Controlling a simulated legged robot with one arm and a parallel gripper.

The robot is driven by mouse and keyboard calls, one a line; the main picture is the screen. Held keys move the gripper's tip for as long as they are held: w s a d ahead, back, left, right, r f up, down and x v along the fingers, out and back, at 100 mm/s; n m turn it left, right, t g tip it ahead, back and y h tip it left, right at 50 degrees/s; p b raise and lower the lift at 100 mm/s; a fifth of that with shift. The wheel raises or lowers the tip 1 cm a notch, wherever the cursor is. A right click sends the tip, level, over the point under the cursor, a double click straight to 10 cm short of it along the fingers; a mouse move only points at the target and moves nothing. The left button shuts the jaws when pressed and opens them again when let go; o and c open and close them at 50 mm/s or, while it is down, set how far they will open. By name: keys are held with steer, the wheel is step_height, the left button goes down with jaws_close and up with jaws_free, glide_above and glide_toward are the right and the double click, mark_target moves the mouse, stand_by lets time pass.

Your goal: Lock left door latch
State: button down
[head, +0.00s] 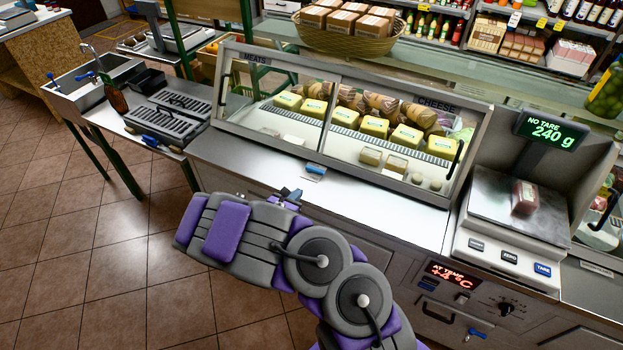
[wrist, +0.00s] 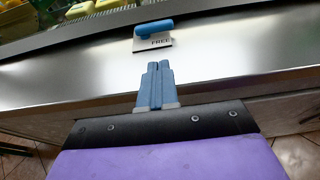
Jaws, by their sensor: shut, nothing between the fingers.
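The left door latch (wrist: 154,29) is a small blue lever on a plate marked "FREE", set on the steel ledge below the glass doors. In the head view the latch (head: 315,169) sits under the meats door (head: 272,103). My gripper (wrist: 153,66) is shut and empty, its blue fingers side by side and pointing at the latch from the front, with a gap between. In the head view my gripper (head: 291,193) is just in front of and left of the latch, partly hidden by my arm. Both sliding doors look shut.
A scale (head: 515,205) reading 240 g holds a wrapped block to the right. A basket of boxes (head: 345,32) stands on top of the case. A sink (head: 92,85) and drip tray lie to the left. The steel ledge (head: 390,195) in front of the doors is mostly clear.

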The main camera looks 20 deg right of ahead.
mark_target(316, 173)
steer(key=b+x, duration=0.1)
steer(key=x, duration=0.4)
steer(key=b+x, duration=0.1)
steer(key=x, duration=0.4)
steer(key=shift+w+d+r, duration=0.1)
steer(key=shift+d+r, duration=0.1)
steer(key=shift+d, duration=0.05)
steer(key=shift+w+d+r+b, duration=0.1)
steer(key=shift+w+d+b, duration=0.2)
steer(key=shift+w+d, duration=0.1)
